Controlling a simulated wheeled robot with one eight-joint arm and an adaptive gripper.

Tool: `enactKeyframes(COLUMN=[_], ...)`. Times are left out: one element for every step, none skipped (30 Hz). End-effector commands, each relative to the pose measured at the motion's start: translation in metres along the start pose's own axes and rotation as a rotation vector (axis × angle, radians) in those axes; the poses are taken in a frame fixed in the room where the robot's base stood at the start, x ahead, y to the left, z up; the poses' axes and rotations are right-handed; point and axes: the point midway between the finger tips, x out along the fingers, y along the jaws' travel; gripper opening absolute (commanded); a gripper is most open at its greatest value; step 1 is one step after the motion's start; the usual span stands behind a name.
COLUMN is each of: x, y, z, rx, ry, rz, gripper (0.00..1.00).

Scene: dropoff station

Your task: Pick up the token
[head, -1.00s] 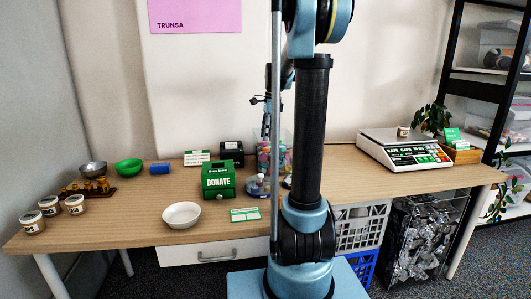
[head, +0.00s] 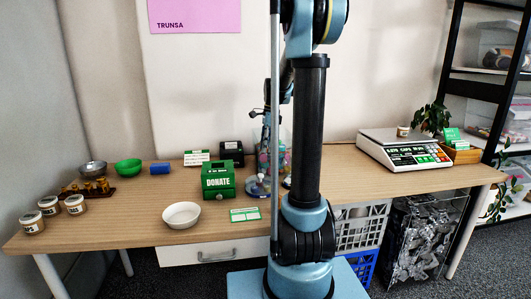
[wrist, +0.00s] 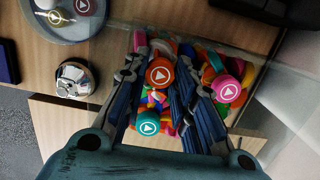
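Two more marked discs (wrist: 83,7) lie on a grey round plate (wrist: 66,28) at the upper left. My gripper (wrist: 156,82) is open above the bin, with the orange and teal tokens showing between its fingers. I cannot tell its height above them. In the head view the bin (head: 263,160) is partly hidden by my arm.
A shiny metal object (wrist: 73,79) stands beside the bin. On the desk (head: 130,222) are a green donation box (head: 218,181), a white bowl (head: 181,215), a green-edged card (head: 245,214) and a scale (head: 404,150). The desk front between jars and bowl is clear.

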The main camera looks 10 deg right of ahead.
Motion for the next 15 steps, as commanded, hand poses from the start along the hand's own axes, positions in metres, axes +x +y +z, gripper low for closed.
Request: enactKeyframes(x=[0.000,0.000,0.000,0.000,0.000,0.000,0.000,0.000,-0.002,-0.003,-0.005,-0.009,-0.012,-0.016,-0.022], y=[0.000,0.000,0.000,0.000,0.000,0.000,0.000,0.000,0.000,0.000,0.000,0.000,0.000,0.000,0.000], z=[0.001,0.002,0.002,0.002,0.002,0.002,0.002,0.002,0.002,0.002,0.001,0.002,0.002,0.003,0.003], rx=[-0.001,-0.001,-0.001,-0.001,-0.001,-0.001,-0.001,-0.001,-0.001,-0.001,-0.001,-0.001,-0.001,-0.001,-0.001], ry=[0.000,0.000,0.000,0.000,0.000,0.000,0.000,0.000,0.000,0.000,0.000,0.000,0.000,0.000,0.000], rz=[0.000,0.000,0.000,0.000,0.000,0.000,0.000,0.000,0.000,0.000,0.000,0.000,0.000,0.000,0.000], gripper=[0.16,0.16,0.16,0.16,0.16,0.16,0.16,0.16,0.16,0.16,0.16,0.16,0.16,0.16,0.16])
